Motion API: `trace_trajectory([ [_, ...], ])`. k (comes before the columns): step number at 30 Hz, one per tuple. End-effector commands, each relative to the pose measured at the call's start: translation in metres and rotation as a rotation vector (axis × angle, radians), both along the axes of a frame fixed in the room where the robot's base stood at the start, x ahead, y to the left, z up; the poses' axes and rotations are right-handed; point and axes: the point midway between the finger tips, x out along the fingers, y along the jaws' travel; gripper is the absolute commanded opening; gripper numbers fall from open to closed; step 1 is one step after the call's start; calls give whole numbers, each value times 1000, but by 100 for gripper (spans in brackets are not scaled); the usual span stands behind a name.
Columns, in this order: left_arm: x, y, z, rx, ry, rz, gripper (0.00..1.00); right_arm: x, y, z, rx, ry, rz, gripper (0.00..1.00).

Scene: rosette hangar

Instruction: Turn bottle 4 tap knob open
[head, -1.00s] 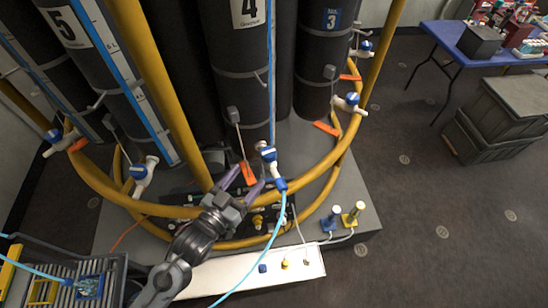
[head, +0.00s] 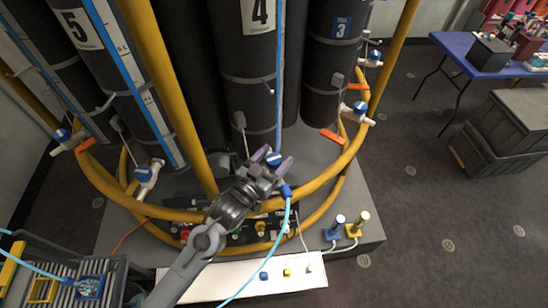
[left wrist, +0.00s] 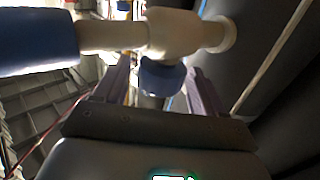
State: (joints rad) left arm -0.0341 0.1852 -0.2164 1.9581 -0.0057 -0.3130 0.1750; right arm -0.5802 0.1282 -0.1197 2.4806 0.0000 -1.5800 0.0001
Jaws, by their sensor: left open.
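Bottle 4 (head: 247,60) is a tall black cylinder with a white "4" label at the back centre. Its tap has a blue knob (head: 274,158), low in front of the bottle. My left gripper (head: 272,160) is open, with its purple fingers on either side of the knob. In the left wrist view the blue knob (left wrist: 162,78) hangs from the white tap body (left wrist: 176,34) between the two fingers. Whether the fingers touch it I cannot tell. A blue hose fitting (left wrist: 38,42) joins the tap at the left. My right gripper is out of view.
A yellow ring rail (head: 310,190) curves around the bottles close to my arm. A light blue hose (head: 285,228) runs down from the tap. Bottles 5 (head: 95,70) and 3 (head: 335,60) flank bottle 4. A blue table (head: 460,55) stands at the right.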

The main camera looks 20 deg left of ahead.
Motion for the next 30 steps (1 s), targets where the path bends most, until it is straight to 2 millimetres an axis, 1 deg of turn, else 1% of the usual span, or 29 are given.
trace_trajectory([
  [8, 1, -1, 0, 0, 0, -1, 70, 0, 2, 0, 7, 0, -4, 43],
  [9, 1, -1, 0, 0, 0, -1, 67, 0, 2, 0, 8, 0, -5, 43],
  [11, 1, -1, 0, 0, -1, -1, 58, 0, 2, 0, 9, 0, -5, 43],
  [18, 1, -1, 0, 0, -1, -1, 21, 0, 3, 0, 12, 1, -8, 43],
  [23, 1, -2, 2, -4, -2, 20, 20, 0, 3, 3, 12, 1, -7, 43],
  [26, 2, -3, 3, -9, -3, 77, 20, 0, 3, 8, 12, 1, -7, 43],
  [30, 2, -3, 5, -12, 0, 202, 20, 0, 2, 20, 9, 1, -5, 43],
])
